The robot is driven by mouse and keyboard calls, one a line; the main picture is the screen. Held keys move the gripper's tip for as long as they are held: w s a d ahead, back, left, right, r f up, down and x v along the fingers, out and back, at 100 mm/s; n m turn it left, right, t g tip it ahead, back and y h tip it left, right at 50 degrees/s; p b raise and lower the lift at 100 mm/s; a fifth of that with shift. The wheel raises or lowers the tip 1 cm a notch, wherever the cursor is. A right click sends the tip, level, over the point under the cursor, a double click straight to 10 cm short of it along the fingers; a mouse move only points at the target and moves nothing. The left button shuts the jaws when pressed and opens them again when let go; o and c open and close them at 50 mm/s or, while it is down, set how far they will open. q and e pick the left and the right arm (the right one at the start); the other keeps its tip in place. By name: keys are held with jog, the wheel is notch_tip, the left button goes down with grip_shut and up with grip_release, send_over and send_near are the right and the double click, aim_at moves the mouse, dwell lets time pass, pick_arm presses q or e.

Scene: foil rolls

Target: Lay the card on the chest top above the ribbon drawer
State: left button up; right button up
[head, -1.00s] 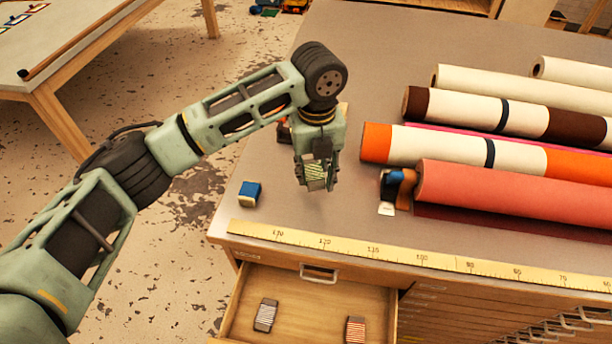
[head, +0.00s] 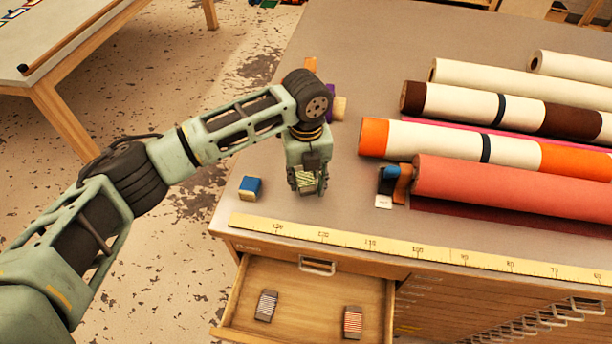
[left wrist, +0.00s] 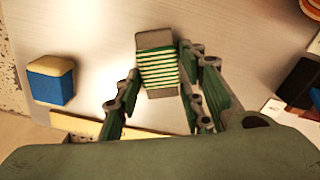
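The card (head: 306,179), wound with green and cream stripes and grey at its ends, is between the fingers of my left gripper (head: 308,184). In the left wrist view, the card (left wrist: 157,68) has a finger close against each side, and the gripper (left wrist: 160,62) appears shut on it. It is low over the chest top (head: 350,215), behind the ruler; I cannot tell whether it touches the surface. The ribbon drawer (head: 290,328) is open below, with a grey striped card (head: 266,305) and a red striped card (head: 353,322) inside. My right gripper is not in view.
A blue and cream block (head: 250,188) stands left of the gripper. A yellow ruler (head: 400,246) runs along the front edge. Fabric rolls (head: 500,185) fill the right, with small blue and orange items (head: 392,180) at their ends. Colored spools (head: 339,106) are partly hidden behind my arm.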

aim_at(306, 181)
pick_arm(q)
jog(key=o, duration=0.3)
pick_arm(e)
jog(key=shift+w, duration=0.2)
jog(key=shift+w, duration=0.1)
pick_arm(q)
jog(key=shift+r, duration=0.25)
jog(key=shift+w+r, duration=0.1)
jog(key=shift+r, duration=0.3)
notch_tip(306, 181, up, 11)
jog(key=b, duration=0.2)
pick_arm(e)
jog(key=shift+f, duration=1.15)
